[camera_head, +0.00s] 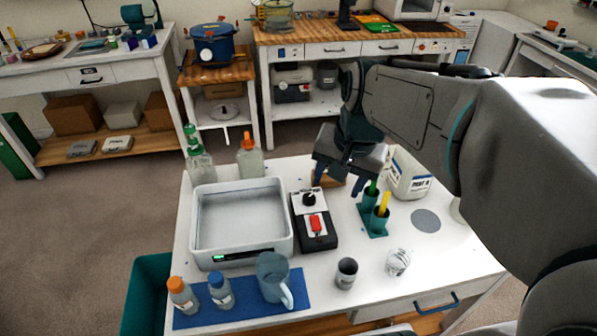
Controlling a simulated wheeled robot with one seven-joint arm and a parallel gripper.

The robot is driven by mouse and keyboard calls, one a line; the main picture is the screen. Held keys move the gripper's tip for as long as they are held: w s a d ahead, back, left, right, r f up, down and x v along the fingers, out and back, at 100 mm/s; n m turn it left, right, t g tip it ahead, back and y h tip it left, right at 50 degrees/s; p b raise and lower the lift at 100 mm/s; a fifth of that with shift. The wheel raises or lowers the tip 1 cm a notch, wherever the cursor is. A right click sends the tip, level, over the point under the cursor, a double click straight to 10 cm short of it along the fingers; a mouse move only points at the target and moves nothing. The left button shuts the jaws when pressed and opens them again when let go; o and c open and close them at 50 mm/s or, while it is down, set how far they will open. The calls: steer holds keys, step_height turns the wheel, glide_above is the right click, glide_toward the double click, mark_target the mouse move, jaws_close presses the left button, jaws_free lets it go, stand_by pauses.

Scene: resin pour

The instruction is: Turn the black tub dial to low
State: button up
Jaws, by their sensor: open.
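The black dial (309,199) sits on the white upper part of a control box (323,241), above a red switch (315,224). The box stands on the white table just right of a grey rectangular tub (286,222). My gripper (338,185) is open, with its two blue fingers pointing down. In the picture it is up and to the right of the dial, apart from it. The dial's markings are too small to read.
Right of the box, a green holder (374,229) carries green and yellow tools near a white jug (408,176). Two capped bottles stand behind the tub. A blue mat (245,312) in front holds a pitcher (272,275) and two small bottles. Two cups stand front right.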

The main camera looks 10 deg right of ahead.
steer(key=w+d+f+m+g+y+b, duration=0.1)
steer(key=w+d+f+m+y+b, duration=0.1)
steer(key=w+f+m+b, duration=0.55)
steer(key=m+y+b, duration=0.1)
steer(key=m+b, duration=0.1)
steer(key=m, duration=0.4)
glide_toward(310, 197)
steer(key=shift+g, duration=0.4)
steer(key=x, duration=0.5)
steer(key=b+x, duration=0.1)
steer(key=x, duration=0.2)
steer(key=shift+w+f, duration=0.2)
steer(key=shift+w, duration=0.25)
steer(key=shift+n, duration=0.25)
steer(key=c, duration=1)
